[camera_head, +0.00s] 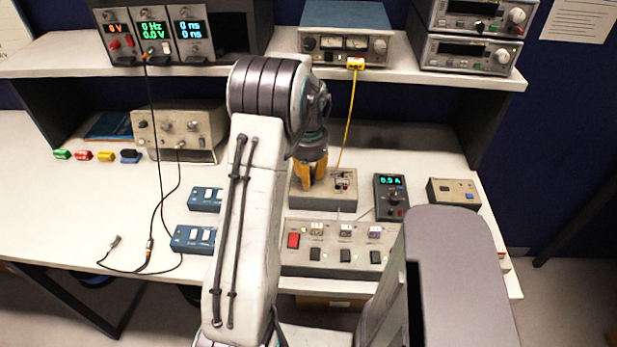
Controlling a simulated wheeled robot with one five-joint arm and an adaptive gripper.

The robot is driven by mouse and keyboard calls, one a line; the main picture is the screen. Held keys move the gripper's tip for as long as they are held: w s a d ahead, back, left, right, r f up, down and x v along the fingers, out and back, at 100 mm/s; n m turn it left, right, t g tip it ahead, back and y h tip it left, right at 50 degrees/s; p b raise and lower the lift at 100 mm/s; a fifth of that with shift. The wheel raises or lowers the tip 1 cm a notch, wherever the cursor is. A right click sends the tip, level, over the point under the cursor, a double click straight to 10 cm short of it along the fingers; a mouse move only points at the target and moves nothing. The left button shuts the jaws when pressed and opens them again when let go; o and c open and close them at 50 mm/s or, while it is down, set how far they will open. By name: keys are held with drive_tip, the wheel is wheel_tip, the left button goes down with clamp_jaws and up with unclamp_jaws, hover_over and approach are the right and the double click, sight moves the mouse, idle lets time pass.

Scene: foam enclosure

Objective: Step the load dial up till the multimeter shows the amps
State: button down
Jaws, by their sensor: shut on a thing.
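The multimeter (391,198) is a dark handheld unit on the bench, right of centre. Its lit display (390,181) appears to read 0.9 A, though the digits are small. A beige box (331,203) with small terminals on its right side stands to its left. My gripper (312,183), with yellow fingers, points down onto the left part of this box. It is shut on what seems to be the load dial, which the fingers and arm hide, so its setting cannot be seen.
A panel (339,258) with a red switch and several black switches lies in front of the box. A yellow cable (350,115) runs from the shelf to the box. Blue switch units (193,239) and black leads (152,190) lie left. Another box (453,193) stands right.

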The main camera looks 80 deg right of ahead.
drive_tip(key=shift+f+m, duration=0.15)
drive_tip(key=shift+m, duration=0.55)
drive_tip(key=shift+a, duration=0.1)
drive_tip(key=c, duration=1)
unclamp_jaws()
drive_tip(key=shift+o, duration=0.2)
wheel_tip(320, 180, up, 12)
idle(0.5)
